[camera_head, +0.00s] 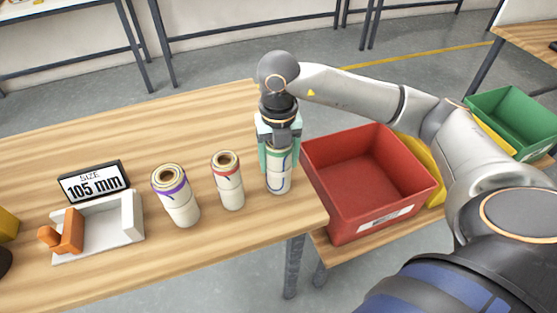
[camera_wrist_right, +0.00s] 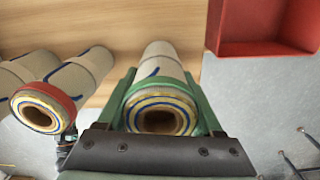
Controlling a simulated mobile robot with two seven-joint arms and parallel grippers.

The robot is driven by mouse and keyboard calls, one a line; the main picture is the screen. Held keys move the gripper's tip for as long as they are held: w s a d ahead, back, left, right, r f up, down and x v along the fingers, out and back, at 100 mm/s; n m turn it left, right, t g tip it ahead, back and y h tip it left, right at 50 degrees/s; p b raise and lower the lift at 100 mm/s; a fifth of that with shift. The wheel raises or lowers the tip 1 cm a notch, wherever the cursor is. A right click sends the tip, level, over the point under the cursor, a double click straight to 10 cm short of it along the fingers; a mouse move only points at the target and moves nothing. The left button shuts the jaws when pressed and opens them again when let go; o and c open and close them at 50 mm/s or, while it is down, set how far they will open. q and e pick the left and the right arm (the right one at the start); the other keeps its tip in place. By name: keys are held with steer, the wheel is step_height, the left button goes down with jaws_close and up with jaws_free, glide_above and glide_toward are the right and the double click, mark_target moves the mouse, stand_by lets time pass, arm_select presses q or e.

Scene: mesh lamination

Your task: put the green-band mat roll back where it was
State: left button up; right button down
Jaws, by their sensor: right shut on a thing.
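The green-band mat roll (camera_head: 279,180) is upright near the right end of the wooden table (camera_head: 130,140), at the end of the row of rolls. My right gripper (camera_head: 278,155) comes down from above and is shut around its upper part. In the right wrist view the roll (camera_wrist_right: 160,105) sits between the two green fingers of my right gripper (camera_wrist_right: 160,92). I cannot tell whether its base touches the table. My left gripper is not in view.
A red-band roll (camera_head: 229,185) and a purple-band roll (camera_head: 176,200) stand to its left. Farther left are a white tray (camera_head: 125,222) with an orange piece and a "105 mm" sign (camera_head: 94,182). An empty red bin (camera_head: 375,180) is just right of the table.

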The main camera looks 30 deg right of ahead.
steer(key=shift+f, duration=0.45)
steer(key=shift+f, duration=0.15)
steer(key=shift+c, duration=0.2)
jaws_free()
step_height(320, 180, up, 12)
steer(key=shift+r, duration=0.15)
